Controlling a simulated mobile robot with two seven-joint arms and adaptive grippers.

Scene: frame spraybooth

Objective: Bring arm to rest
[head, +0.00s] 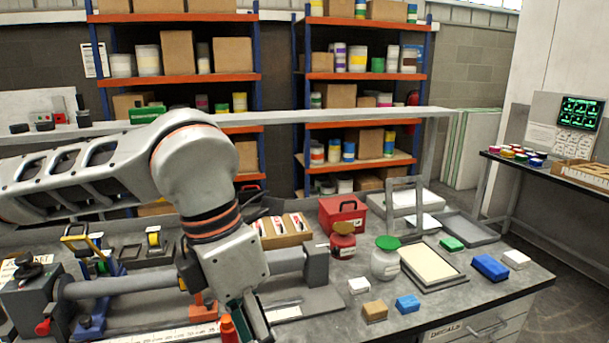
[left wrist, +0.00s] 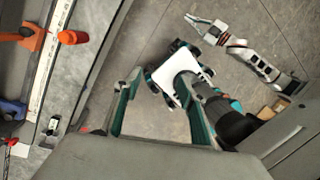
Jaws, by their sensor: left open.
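My left arm comes in from the left in the head view and bends down at the elbow. My left gripper (head: 255,322) is low over the bench's front, partly cut off by the picture's bottom edge. In the left wrist view my left gripper (left wrist: 160,105) is open, its two green-grey fingers apart with nothing between them. Past the fingers is bare floor and my own base.
An orange-topped bottle (head: 228,328) stands close beside the left gripper; it also shows in the left wrist view (left wrist: 73,37). A clamped grey tube (head: 125,287) lies behind. Jars, blocks and a framed panel (head: 432,266) occupy the bench's right. Floor is open beyond the bench edge.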

